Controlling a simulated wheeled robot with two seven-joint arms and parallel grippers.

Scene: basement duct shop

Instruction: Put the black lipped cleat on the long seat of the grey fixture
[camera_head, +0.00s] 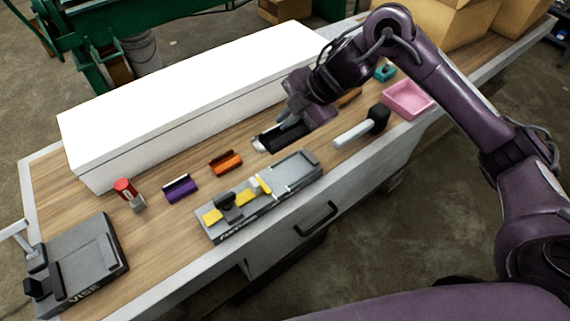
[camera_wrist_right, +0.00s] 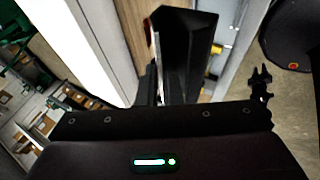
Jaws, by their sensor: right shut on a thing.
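The black lipped cleat (camera_head: 284,137) is in the jaws of my right gripper (camera_head: 291,121), just behind the grey fixture. In the right wrist view the black cleat (camera_wrist_right: 184,45) extends away from the jaws. I cannot tell whether it touches the bench. The grey fixture (camera_head: 236,232) lies along the front of the bench. Its left part carries yellow pieces and a dark clamp; its right part has a bare, flat, light-grey seat (camera_head: 292,172). The cleat is not on the fixture. My left gripper is not in view.
A long white box (camera_head: 190,95) fills the bench's back. An orange piece (camera_head: 226,163), a purple piece (camera_head: 180,188) and a red-topped item (camera_head: 126,190) stand left. A mallet (camera_head: 354,131) and pink tray (camera_head: 408,100) are right. A vise (camera_head: 82,262) occupies the left end.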

